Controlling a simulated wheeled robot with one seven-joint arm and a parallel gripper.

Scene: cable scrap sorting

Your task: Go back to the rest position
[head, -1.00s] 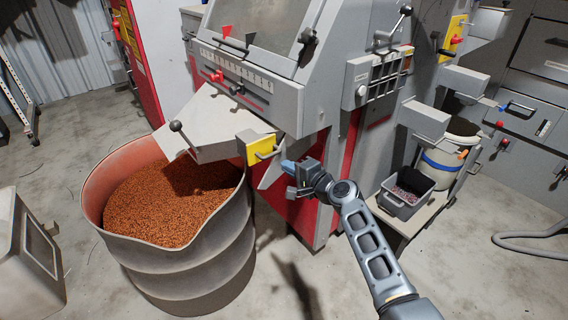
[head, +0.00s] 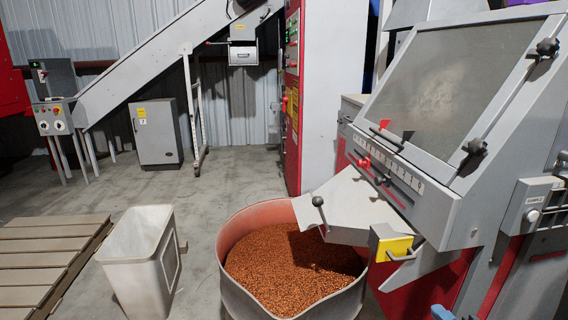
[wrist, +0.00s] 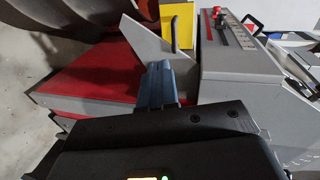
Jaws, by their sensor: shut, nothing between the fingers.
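My gripper (wrist: 160,84) shows in the wrist view with its blue fingers together and nothing between them. It points toward the grey and red sorting machine (wrist: 240,75), with the yellow plate (wrist: 178,25) beyond the fingertips. Whether the fingers touch the machine I cannot tell. In the head view only a small blue tip of my gripper (head: 441,313) shows at the bottom edge, below the machine's chute (head: 345,205). The rest of my arm is out of that view.
A drum (head: 235,290) of copper-coloured granules stands under the chute. A whitish bin (head: 135,255) and a wooden pallet (head: 40,265) are at the left. A grey cabinet (head: 157,135) stands at the back. Open concrete floor lies between them.

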